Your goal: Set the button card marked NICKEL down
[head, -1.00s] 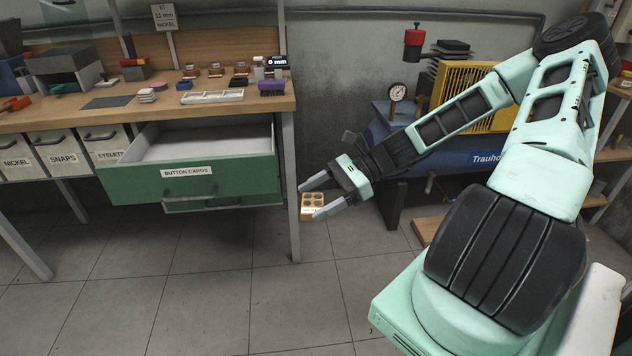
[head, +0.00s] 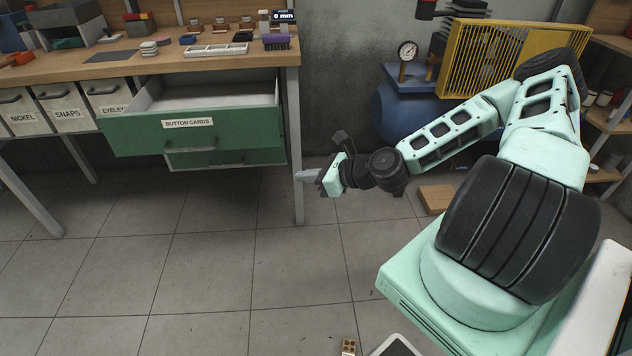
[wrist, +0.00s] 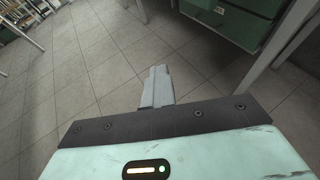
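My gripper (head: 307,176) is in front of the bench's right leg, at about the height of the lower drawer. In the wrist view its grey fingers (wrist: 157,86) lie together with nothing between them. A small tan card with dark spots (head: 348,346) shows at the bottom edge of the head view, well below my gripper and apart from it. It is partly cut off, no marking on it can be read, and I cannot tell what it rests on. No card shows in the wrist view.
The green BUTTON CARDS drawer (head: 216,133) stands open left of my gripper. A white-rimmed dark panel (head: 396,347) is beside the card. A blue compressor (head: 405,116) stands behind my arm. The floor (head: 215,255) is open.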

